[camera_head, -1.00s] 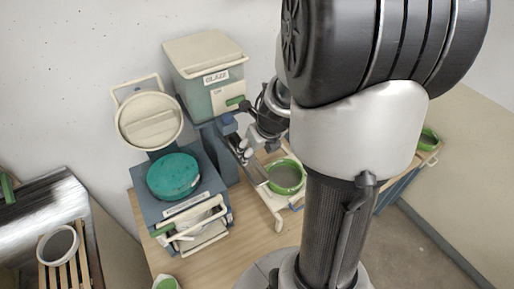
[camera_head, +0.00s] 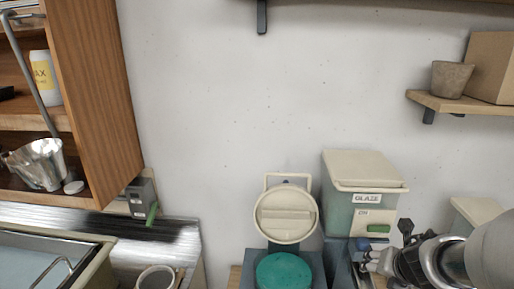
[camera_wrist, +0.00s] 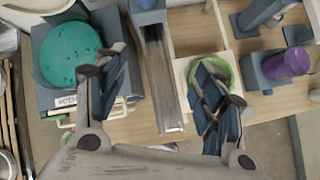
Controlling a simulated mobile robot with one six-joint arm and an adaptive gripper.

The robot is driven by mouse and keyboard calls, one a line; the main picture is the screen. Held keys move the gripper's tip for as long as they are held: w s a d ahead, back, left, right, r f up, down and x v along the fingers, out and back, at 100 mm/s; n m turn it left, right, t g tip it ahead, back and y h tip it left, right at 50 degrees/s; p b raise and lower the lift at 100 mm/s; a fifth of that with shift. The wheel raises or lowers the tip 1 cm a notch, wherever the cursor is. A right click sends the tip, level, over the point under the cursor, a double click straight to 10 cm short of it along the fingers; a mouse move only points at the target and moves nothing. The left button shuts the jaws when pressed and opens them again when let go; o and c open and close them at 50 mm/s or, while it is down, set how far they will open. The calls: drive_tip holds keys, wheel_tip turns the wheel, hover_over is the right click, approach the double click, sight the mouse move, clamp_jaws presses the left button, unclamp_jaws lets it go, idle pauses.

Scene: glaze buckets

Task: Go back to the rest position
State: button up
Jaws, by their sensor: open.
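My gripper (camera_wrist: 161,62) is open and empty in the wrist view, its two fingers spread wide above the wooden workbench. The left finger overlaps a blue station with a teal round pad (camera_wrist: 68,53). The right finger overlaps a green-rimmed bowl (camera_wrist: 222,72). A metal channel (camera_wrist: 163,85) shows between the fingers, below them.
A round cream lid (camera_head: 285,217) stands open behind the teal pad. A wooden cabinet (camera_head: 105,90) and a sink (camera_head: 45,250) are on the left. A shelf (camera_head: 465,104) holds a pot at upper right.

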drive_tip(key=s+a+f+m+g+y+b, duration=0.1)
drive_tip(key=s+a+f+m+b, duration=0.5)
drive_tip(key=m, duration=0.8)
drive_tip(key=s+a+f+m+g+y+b, duration=0.1)
drive_tip(key=s+a+f+m+b, duration=0.6)
drive_tip(key=s+a+m+b, duration=0.6)
drive_tip(key=s+m, duration=0.1)
drive_tip(key=m, duration=0.1)
drive_tip(key=shift+s+m+g, duration=0.2)
drive_tip(key=shift+m+g, duration=0.1)
drive_tip(key=shift+d, duration=0.1)
